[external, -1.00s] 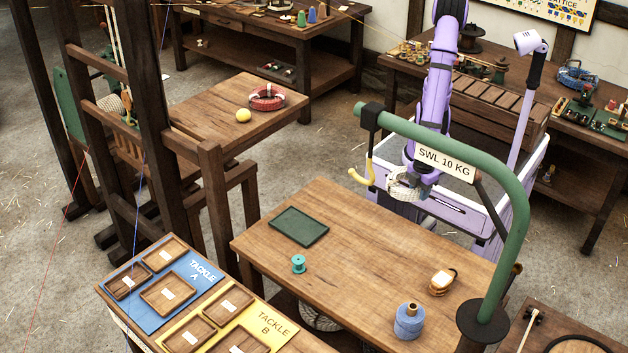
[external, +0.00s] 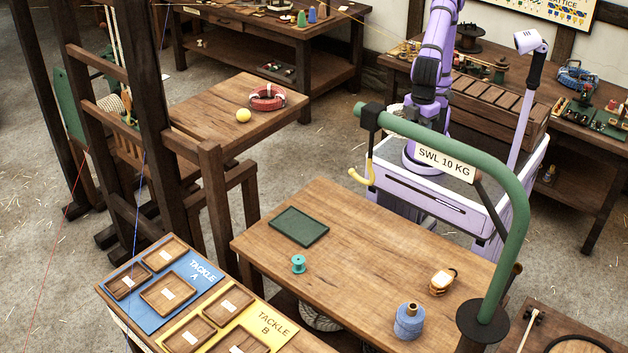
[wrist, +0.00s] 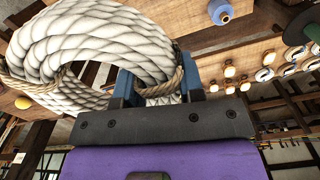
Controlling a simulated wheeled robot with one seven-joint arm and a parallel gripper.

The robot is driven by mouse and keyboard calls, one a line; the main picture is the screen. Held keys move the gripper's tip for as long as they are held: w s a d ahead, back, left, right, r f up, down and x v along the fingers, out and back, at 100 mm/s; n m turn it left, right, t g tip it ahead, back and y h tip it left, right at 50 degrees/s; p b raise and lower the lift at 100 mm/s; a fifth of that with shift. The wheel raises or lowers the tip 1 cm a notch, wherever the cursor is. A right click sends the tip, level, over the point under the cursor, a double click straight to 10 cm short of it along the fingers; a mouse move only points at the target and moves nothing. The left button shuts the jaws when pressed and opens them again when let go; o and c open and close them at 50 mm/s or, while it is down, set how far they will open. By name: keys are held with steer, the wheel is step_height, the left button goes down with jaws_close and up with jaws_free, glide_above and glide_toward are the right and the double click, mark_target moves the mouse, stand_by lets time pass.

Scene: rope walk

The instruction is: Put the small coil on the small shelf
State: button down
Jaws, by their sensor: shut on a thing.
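A coil of white rope (wrist: 110,45), tied with a tan cord, fills the upper left of the wrist view. My gripper (wrist: 158,88) is shut on it at its bound part, between two blue fingers. In the external view only a little of the coil (external: 393,109) shows above the green crane arm, and my fingers are hidden there. Another pale coil (external: 320,318) lies low under the front table, partly covered by it. I cannot tell which surface is the small shelf.
The green crane (external: 440,150) with its yellow hook (external: 361,177) stands over the front table (external: 350,250).

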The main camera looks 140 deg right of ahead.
steer(key=w+d+r, duration=0.3)
steer(key=w+d, duration=1.2)
steer(key=d, duration=0.2)
steer(key=w+d, duration=0.2)
steer(key=d, duration=3.1)
glide_above(242, 95)
step_height(242, 95, down, 4)
steer(key=shift+m, duration=0.3)
steer(key=f, duration=1)
steer(key=shift+s, duration=0.2)
steer(key=shift+w+f, duration=0.1)
steer(key=shift+f, duration=2.35)
steer(key=shift+f, duration=0.15)
